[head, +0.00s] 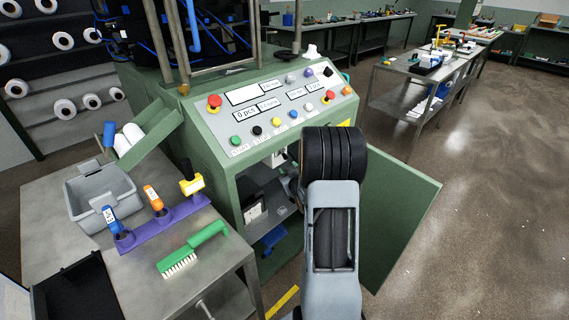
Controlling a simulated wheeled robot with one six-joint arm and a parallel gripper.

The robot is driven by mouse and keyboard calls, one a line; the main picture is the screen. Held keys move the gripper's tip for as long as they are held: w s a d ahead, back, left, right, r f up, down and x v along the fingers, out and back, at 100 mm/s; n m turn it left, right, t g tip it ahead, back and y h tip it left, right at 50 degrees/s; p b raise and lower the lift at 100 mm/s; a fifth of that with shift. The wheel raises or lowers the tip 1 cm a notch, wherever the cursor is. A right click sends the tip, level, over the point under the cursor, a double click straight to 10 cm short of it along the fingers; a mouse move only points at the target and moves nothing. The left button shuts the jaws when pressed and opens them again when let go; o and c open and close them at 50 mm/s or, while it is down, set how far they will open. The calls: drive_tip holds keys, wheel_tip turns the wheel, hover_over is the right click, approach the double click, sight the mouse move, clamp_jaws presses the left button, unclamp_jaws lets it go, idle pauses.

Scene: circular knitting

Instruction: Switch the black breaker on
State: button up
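No breaker can be made out for certain. The green machine's control panel (270,105) faces me at the centre, with its cabinet open below. Inside the cabinet a small white fitting with a dark part (278,158) sits high up, and a pale box (255,213) sits lower down. The panel also carries a black button (257,130) and a black knob (328,72) at its upper right. My arm rises from the bottom and reaches to the right part of the cabinet opening. My gripper is not visible; my own arm blocks part of the opening.
The green cabinet door (398,215) stands open to the right of my arm. At left, a metal table (130,275) holds a grey bin (98,190), a purple tool rack (165,226) and a green brush (193,248). Floor is clear at right.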

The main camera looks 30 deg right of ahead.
sight(286, 158)
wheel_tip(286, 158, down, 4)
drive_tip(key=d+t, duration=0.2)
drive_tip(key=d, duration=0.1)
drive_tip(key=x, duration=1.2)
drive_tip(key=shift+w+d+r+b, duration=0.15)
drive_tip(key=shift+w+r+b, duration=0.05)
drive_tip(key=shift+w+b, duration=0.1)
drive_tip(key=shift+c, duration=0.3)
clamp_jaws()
